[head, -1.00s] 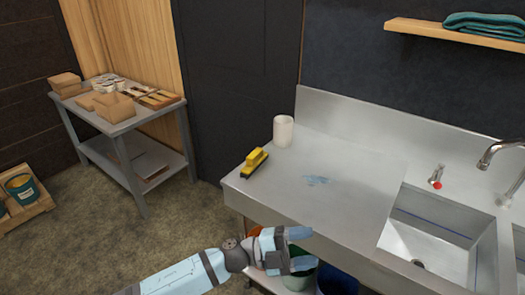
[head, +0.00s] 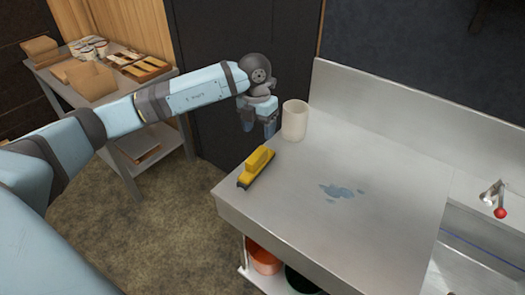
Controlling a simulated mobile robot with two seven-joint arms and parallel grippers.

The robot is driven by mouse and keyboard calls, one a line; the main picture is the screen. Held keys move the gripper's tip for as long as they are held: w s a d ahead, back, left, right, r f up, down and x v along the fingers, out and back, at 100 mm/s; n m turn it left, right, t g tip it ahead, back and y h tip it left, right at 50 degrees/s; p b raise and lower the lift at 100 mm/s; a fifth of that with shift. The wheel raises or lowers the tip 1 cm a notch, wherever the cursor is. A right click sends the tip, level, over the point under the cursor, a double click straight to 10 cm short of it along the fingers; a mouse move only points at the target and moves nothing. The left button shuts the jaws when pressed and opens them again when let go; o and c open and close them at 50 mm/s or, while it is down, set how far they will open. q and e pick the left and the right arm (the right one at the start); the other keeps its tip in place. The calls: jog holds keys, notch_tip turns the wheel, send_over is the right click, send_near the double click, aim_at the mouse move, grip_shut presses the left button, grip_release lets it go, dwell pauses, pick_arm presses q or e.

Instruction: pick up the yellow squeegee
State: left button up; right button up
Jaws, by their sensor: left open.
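The yellow squeegee (head: 257,167) with a dark edge lies on the left part of the steel counter (head: 290,212), near its left edge. My left gripper (head: 259,130) is above the squeegee's far end, pointing down, next to the white cup. It is open and holds nothing. It looks apart from the squeegee; the exact height is hard to judge. My right gripper is not in view.
A white cup (head: 294,121) stands close to the right of my left gripper. A bluish puddle (head: 341,191) lies on the counter. A red-knobbed tap (head: 499,212) is at the right. A side table with boxes (head: 90,82) stands at the left.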

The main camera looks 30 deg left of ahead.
pick_arm(q)
jog(key=a, duration=0.2)
send_over(257, 155)
jog(key=shift+y, duration=0.4)
notch_tip(257, 155, down, 6)
jog(key=shift+s+a+f+p, duration=0.15)
jog(key=shift+f+p, duration=0.1)
jog(key=shift+p, duration=0.2)
jog(key=shift+w+f+p, duration=0.2)
jog(key=shift+f+p, duration=0.45)
jog(key=shift+f, duration=2.45)
jog(key=c, duration=1.1)
